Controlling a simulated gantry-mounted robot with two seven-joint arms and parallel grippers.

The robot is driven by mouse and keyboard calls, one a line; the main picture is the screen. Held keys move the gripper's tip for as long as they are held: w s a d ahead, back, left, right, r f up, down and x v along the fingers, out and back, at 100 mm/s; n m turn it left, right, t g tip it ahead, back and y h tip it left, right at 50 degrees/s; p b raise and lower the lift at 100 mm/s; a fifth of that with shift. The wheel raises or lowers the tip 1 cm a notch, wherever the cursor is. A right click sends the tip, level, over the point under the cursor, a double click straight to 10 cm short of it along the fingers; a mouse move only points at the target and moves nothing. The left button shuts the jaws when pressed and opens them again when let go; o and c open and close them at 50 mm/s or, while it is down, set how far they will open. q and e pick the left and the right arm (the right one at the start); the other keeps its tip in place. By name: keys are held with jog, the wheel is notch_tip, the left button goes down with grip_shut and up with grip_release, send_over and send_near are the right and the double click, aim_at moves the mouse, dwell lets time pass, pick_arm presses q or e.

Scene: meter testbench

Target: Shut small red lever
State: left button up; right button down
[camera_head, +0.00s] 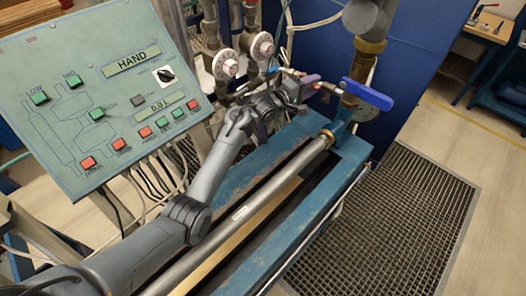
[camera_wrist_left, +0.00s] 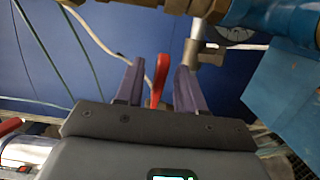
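The small red lever (camera_wrist_left: 159,82) stands between the two purple fingers of my left gripper (camera_wrist_left: 158,88) in the left wrist view. The fingers are apart, with a visible gap on each side of the lever, so the gripper is open around it. In the head view my left gripper (camera_head: 312,83) is at the pipework beyond the control panel, just left of a large blue lever (camera_head: 367,93). The red lever is mostly hidden by the gripper there. My right gripper is not in view.
A green control panel (camera_head: 100,90) with buttons stands at the left. Two round dials (camera_head: 262,46) on pipes are close to my left arm. A long metal pipe (camera_head: 250,205) runs along the blue bench frame (camera_head: 345,160). Brass fittings (camera_wrist_left: 200,8) are just above the fingers.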

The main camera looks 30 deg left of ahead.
pick_arm(q)
jog(key=shift+w+d+f+n+t+y+b, duration=0.1)
jog(key=shift+d+f+n+t+y+b, duration=0.05)
jog(key=shift+n+y+b, duration=0.3)
jog(key=shift+w+d+f+n+t+y+b, duration=0.15)
jog(key=shift+y+b, duration=0.1)
jog(key=shift+y, duration=0.3)
jog(key=shift+r+n+y, duration=0.25)
jog(key=shift+n+y, duration=0.15)
jog(key=shift+y, duration=0.1)
jog(key=s+f+m+g+y+p, duration=0.2)
jog(key=s+m+g+p, duration=0.4)
jog(key=s+p, duration=1.9)
jog(key=s+f, duration=0.1)
jog(key=s, duration=0.7)
jog(key=shift+s+d+m+g+p, duration=0.35)
jog(key=shift+d+m+g, duration=0.05)
